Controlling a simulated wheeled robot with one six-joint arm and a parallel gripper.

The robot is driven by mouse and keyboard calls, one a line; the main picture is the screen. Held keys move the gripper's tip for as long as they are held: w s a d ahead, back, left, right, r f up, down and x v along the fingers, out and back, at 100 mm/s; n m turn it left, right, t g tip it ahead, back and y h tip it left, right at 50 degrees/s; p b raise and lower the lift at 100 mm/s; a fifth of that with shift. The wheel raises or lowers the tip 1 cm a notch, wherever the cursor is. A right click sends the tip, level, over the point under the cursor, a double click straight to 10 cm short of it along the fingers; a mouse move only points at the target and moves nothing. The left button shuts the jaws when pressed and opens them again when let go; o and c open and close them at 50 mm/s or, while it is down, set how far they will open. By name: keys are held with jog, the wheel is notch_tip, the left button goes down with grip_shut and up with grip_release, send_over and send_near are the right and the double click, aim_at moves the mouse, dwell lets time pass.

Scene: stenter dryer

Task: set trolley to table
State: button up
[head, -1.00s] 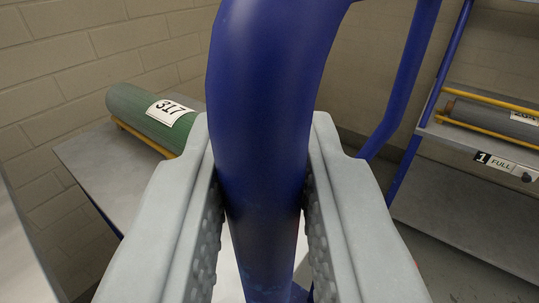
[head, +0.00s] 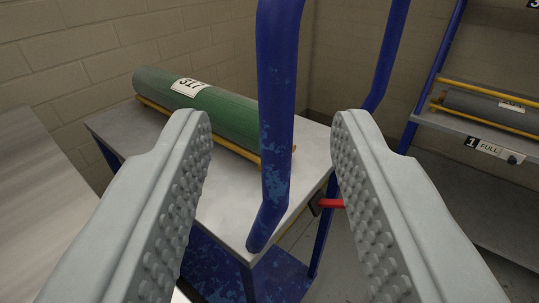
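The trolley has a blue push handle (head: 275,130), worn near its lower bend, and a grey top (head: 228,203). The post stands beyond the fingertips and I see no contact. A grey surface (head: 45,200) at the left edge may be the table; only part of it shows.
A rack with blue posts stands at the right, with a grey roll (head: 490,108) on its shelf and a sign (head: 490,147) reading 1 FULL. A red lever (head: 329,203) sticks out by the trolley's right side. Block walls close off the back. Bare floor shows at lower right.

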jog(key=s, duration=0.9)
jog(key=shift+s, duration=0.35)
jog(key=shift+d, duration=0.15)
jog(key=s+d+r, duration=0.8)
jog(key=d, duration=0.2)
jog(key=s+d+r, duration=0.8)
jog(key=d+r, duration=0.1)
jog(key=d, duration=0.1)
jog(key=shift+s+d+g+h, duration=0.15)
jog(key=shift+d+g+h, duration=0.15)
jog(key=shift+d, duration=0.1)
jog(key=shift+c, duration=0.5)
